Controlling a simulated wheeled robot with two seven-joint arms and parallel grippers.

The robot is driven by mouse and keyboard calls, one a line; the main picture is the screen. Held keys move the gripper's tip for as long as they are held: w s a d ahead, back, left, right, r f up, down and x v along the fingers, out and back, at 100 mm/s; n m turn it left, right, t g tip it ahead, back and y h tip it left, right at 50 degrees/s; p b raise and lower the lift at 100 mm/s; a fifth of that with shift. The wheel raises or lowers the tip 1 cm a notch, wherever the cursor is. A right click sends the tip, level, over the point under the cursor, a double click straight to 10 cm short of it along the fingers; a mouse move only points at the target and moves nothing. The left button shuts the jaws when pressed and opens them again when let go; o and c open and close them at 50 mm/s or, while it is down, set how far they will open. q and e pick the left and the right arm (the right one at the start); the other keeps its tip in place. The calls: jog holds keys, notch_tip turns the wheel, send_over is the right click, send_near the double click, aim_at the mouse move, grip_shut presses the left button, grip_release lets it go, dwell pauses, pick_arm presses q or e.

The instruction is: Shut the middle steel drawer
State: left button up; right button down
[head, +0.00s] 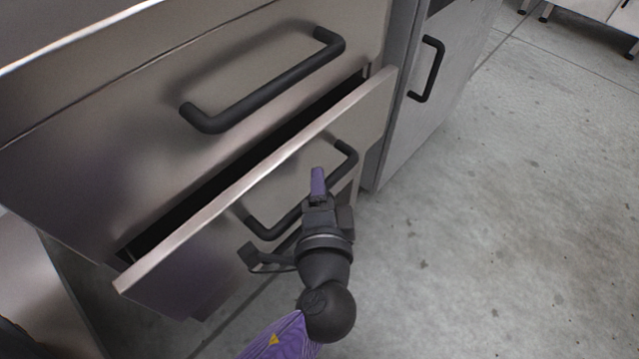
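The middle steel drawer (235,252) stands partly pulled out, with a dark gap showing behind the top edge of its front. Its black bar handle (342,168) is on the front and is partly hidden by my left gripper. My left gripper (318,183) reaches up from the bottom of the head view, in front of this drawer, with a purple fingertip overlapping the handle area. I cannot tell whether it touches the handle or the front, or how far apart its fingers are. My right gripper is not in view.
The upper drawer (120,130) with its black handle (265,92) looks closed above the middle one. A grey cabinet door with a black handle (428,70) stands to the right. Bare concrete floor (500,220) lies open on the right.

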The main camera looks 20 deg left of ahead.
pick_arm(q)
grip_shut()
dwell(1.1)
